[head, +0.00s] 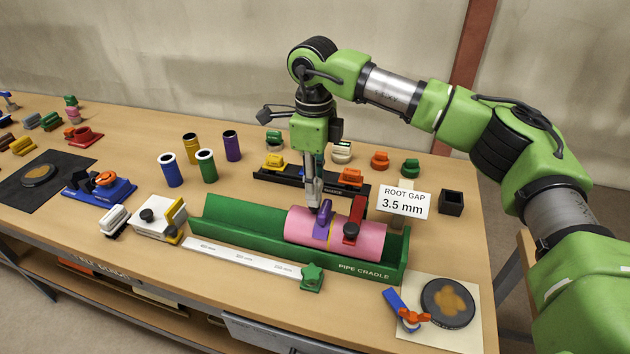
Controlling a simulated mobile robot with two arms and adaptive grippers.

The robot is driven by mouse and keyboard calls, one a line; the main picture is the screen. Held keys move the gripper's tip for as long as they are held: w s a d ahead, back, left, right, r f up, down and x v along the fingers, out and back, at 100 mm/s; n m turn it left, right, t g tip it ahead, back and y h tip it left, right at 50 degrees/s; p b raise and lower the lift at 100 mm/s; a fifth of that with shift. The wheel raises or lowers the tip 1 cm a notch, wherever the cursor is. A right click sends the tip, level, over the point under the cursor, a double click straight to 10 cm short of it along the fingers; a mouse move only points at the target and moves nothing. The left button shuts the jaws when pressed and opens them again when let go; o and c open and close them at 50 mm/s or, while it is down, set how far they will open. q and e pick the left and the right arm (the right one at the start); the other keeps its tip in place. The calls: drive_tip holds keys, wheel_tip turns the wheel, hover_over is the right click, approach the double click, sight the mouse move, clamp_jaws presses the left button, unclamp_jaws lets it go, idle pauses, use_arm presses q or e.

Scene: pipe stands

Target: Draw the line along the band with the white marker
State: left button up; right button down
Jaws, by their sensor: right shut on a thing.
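A pink pipe (365,238) lies in the right part of the green pipe cradle (240,213). My right gripper (312,201) points down at the pipe's left part, beside the purple piece. It is shut on a slim pale thing, seemingly the white marker, mostly hidden between the fingers. I cannot tell whether its tip touches the pipe. My left gripper is out of view.
Several coloured tubes (206,165) stand left of the gripper. A blue clamp (100,189) lies farther left.

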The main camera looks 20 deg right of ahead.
drive_tip(key=shift+s+a, duration=0.25)
drive_tip(key=shift+s, duration=0.15)
drive_tip(key=shift+s+a+f+b, duration=0.15)
drive_tip(key=shift+s+a+b, duration=0.2)
drive_tip(key=shift+s+b, duration=0.25)
idle(0.3)
drive_tip(key=shift+w+d+r, duration=0.2)
drive_tip(key=shift+w+d, duration=0.05)
drive_tip(key=shift+w, duration=0.2)
drive_tip(key=shift+w+d+f, duration=0.25)
drive_tip(key=shift+w+d, duration=0.3)
drive_tip(key=shift+w, duration=0.2)
idle(0.6)
drive_tip(key=shift+s+a+r, duration=0.15)
drive_tip(key=shift+s, duration=0.1)
drive_tip(key=shift+s+a, duration=0.3)
drive_tip(key=shift+s, duration=0.05)
idle(0.3)
drive_tip(key=shift+s+a+b, duration=0.35)
drive_tip(key=shift+s+b, duration=0.15)
drive_tip(key=shift+s, duration=0.1)
drive_tip(key=shift+w+d+r, duration=0.1)
drive_tip(key=shift+w+d, duration=0.15)
drive_tip(key=shift+w, duration=0.2)
idle(0.5)
drive_tip(key=shift+w+d+f, duration=0.25)
drive_tip(key=shift+w+d, duration=0.3)
drive_tip(key=shift+w, duration=0.2)
